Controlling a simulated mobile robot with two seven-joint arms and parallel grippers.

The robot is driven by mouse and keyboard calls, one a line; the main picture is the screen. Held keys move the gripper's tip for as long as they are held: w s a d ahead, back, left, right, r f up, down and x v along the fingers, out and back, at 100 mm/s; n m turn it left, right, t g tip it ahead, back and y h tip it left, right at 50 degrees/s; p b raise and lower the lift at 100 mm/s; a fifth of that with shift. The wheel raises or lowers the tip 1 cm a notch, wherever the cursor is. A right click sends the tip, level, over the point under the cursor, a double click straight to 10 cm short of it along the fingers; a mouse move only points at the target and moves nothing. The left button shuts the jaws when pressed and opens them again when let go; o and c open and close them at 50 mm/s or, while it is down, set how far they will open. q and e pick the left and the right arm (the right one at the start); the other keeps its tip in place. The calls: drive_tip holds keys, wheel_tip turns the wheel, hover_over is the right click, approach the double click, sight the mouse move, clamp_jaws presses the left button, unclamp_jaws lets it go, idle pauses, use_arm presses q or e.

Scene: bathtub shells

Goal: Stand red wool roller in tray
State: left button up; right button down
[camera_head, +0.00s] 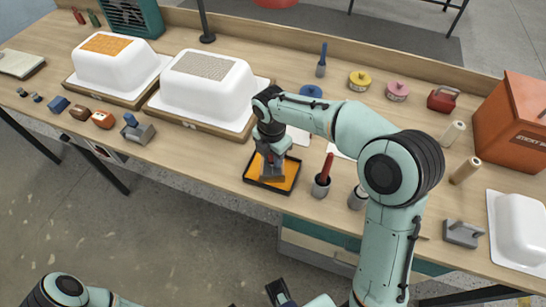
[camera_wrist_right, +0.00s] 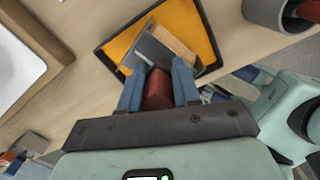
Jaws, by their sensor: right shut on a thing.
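The black tray (camera_head: 252,181) with an orange-yellow floor lies at the front edge of the bench; it also shows in the wrist view (camera_wrist_right: 206,18). My right gripper (camera_head: 271,164) is over the tray and shut on a red piece (camera_wrist_right: 158,90). A grey plate and a tan block (camera_wrist_right: 172,40) show just beyond the fingertips, over the tray floor. They seem to belong to the held thing, but I cannot tell whether it is the red wool roller, or whether it touches the tray.
A grey cup (camera_head: 320,190) with a red-handled tool stands close to the tray's right, with another cup beyond. White tub shells (camera_head: 208,95) on boards stand to the left. An orange box (camera_head: 512,120) stands at the right. Small tools lie along the front edge.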

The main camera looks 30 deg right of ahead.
drive_tip(key=shift+f, duration=0.35)
drive_tip(key=shift+f, duration=0.1)
drive_tip(key=c, duration=0.8)
unclamp_jaws()
drive_tip(key=shift+f, duration=0.1)
drive_tip(key=r, duration=0.4)
drive_tip(key=r+p, duration=0.1)
drive_tip(key=r, duration=0.3)
drive_tip(key=r+p, duration=0.1)
drive_tip(key=r, duration=0.3)
drive_tip(key=shift+a+r, duration=0.2)
drive_tip(key=shift+a, duration=0.05)
drive_tip(key=shift+s, duration=0.1)
